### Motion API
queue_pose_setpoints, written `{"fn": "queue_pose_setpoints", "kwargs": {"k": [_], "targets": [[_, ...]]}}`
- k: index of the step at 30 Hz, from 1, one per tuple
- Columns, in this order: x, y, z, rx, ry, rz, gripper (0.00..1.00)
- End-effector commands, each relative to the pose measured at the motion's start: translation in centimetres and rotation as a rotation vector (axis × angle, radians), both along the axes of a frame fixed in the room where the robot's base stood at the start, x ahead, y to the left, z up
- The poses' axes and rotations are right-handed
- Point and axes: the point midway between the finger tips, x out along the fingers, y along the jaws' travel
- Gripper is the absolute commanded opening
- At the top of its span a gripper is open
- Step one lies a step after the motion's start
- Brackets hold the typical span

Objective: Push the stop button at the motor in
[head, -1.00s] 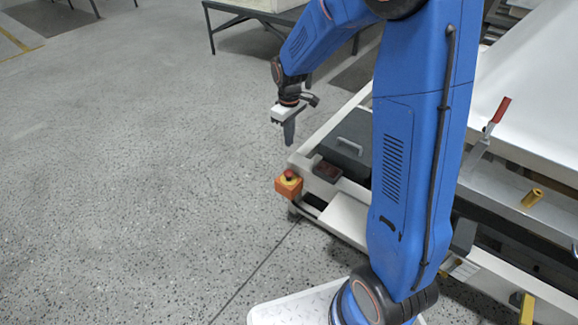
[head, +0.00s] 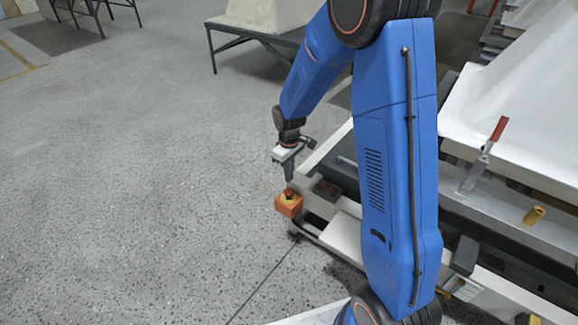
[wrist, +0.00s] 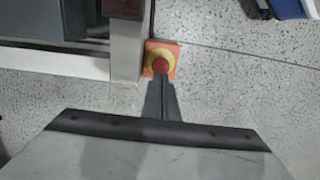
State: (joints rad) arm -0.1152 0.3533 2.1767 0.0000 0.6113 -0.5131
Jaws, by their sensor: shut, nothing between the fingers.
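The stop button is a red knob (wrist: 160,65) on a yellow ring, on top of an orange box (wrist: 175,55) fixed at the corner of a pale frame. In the head view the orange box (head: 289,206) sits at the frame's near left corner, with the red button (head: 288,192) on its top. My gripper (head: 290,180) points down with its tip right over the button. In the wrist view my gripper's shut fingers (wrist: 160,85) reach to the lower edge of the red knob. I cannot tell whether the tip touches it. Nothing is held.
A dark box (head: 327,190) sits on the frame right of the button. A red-handled clamp (head: 487,150) and a yellow cylinder (head: 534,215) are on the bench at right. A white shell stands on a table (head: 255,35) at the back. Open floor lies left.

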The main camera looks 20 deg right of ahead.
Motion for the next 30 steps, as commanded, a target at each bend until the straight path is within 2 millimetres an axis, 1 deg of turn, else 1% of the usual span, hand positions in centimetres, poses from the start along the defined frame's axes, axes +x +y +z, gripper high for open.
{"fn": "queue_pose_setpoints", "kwargs": {"k": [1, 6, 12, 16, 26, 30], "targets": [[-0.1, 0.0, -1.0, 0.0, 0.004, 0.0, 0.0], [-0.1, 0.0, -3.5, 0.0, 0.004, 0.0, 0.0], [0.0, 0.0, -5.2, 0.0, 0.001, 0.0, 0.0], [0.0, 0.0, -5.5, 0.0, 0.0, 0.0, 0.0], [0.0, 0.0, -5.6, 0.0, 0.0, 0.0, 0.0], [-0.1, 0.0, -6.4, 0.0, 0.002, 0.0, 0.0]]}}
